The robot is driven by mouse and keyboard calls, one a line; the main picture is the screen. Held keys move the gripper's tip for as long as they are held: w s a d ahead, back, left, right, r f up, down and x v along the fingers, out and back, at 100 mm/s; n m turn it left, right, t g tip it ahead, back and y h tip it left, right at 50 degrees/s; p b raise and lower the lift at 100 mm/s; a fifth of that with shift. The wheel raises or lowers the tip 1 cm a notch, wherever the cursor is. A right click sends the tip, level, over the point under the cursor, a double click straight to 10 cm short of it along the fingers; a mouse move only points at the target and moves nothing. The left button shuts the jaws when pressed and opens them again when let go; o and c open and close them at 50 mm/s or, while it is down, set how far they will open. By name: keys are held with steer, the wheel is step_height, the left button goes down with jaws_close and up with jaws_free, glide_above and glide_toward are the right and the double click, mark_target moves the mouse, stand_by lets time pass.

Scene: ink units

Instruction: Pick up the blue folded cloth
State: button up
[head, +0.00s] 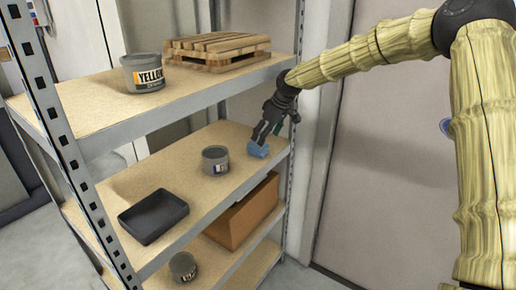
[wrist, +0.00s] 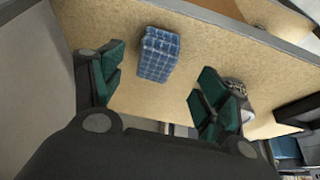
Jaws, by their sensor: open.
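The blue folded cloth (head: 258,150) lies on the middle shelf near its right end, close to the front edge. In the wrist view the cloth (wrist: 159,54) shows a checked pattern and lies between and beyond the two fingers. My gripper (head: 268,134) is just above the cloth in the head view. In the wrist view my gripper (wrist: 160,88) is open, with its green-padded fingers apart and nothing between the tips. The fingers partly cover the cloth in the head view.
A grey tin (head: 216,160) stands on the middle shelf (head: 180,175) left of the cloth, with a black tray (head: 153,216) farther left. The upper shelf (head: 120,106) overhead bears a yellow-labelled tin (head: 143,73) and a small wooden pallet (head: 217,50). A cardboard box (head: 243,213) sits below.

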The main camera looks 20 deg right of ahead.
mark_target(254, 149)
steer(key=w+f, duration=0.2)
steer(key=f, duration=0.1)
steer(key=shift+w+a, duration=0.1)
steer(key=shift+a, duration=0.25)
steer(key=shift+a+f, duration=0.15)
steer(key=shift+f, duration=0.05)
steer(key=shift+a+f+p, duration=0.1)
steer(key=shift+f+p, duration=0.2)
steer(key=shift+f, duration=0.15)
steer(key=x, duration=0.2)
steer(key=shift+w+a+f, duration=0.1)
steer(key=shift+w+f, duration=0.15)
steer(key=shift+f, duration=0.05)
steer(key=shift+s+r, duration=0.2)
steer(key=shift+w+f, duration=0.1)
steer(key=c, duration=1.1)
